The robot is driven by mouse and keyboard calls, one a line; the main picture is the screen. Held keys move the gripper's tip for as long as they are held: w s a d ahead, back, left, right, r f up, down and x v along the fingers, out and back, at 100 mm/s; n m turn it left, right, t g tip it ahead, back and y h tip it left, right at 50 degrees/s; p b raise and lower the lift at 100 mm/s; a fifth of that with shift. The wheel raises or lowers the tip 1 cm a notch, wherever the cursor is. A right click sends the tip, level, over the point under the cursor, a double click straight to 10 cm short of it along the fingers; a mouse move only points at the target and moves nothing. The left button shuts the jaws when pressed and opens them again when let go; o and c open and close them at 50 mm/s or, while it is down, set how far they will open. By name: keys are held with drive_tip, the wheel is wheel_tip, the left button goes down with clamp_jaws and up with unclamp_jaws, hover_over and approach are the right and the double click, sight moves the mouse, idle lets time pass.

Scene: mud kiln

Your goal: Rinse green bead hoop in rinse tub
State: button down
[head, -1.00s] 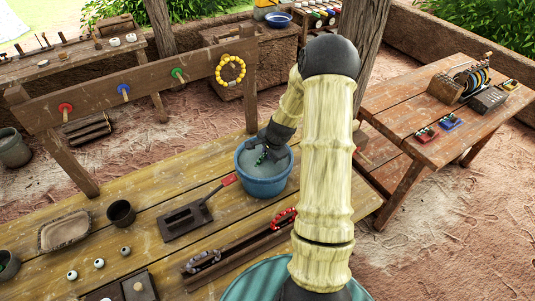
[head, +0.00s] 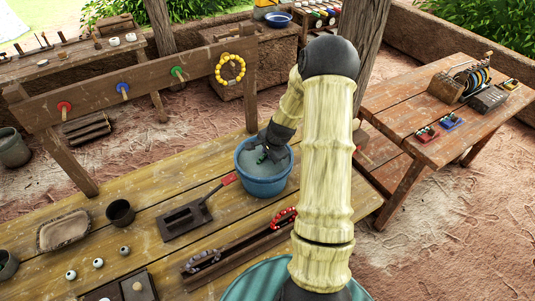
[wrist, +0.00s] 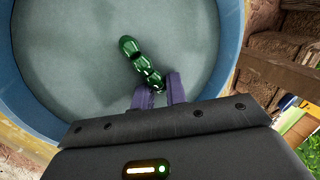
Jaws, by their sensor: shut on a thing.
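The rinse tub (head: 263,186) is a blue round tub of greyish water on the wooden table, and its blue wall (wrist: 228,50) also shows in the wrist view. My gripper (head: 268,155) reaches down into the tub. In the wrist view my gripper (wrist: 155,92) is shut on the green bead hoop (wrist: 140,62). Only a short run of shiny green beads shows beyond the fingers; the rest is hidden by the water or the gripper. In the head view a little of the green hoop (head: 262,158) shows at the water.
A yellow bead hoop (head: 230,82) hangs on a rail with red, blue and green pegs. A red-handled tool (head: 185,219) lies left of the tub. A wooden rack (head: 240,243) with a red and a grey hoop stands in front.

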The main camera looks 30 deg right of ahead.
drive_tip(key=shift+r, duration=0.1)
idle(0.5)
wheel_tip(320, 180, up, 13)
drive_tip(key=p, duration=0.9)
idle(0.7)
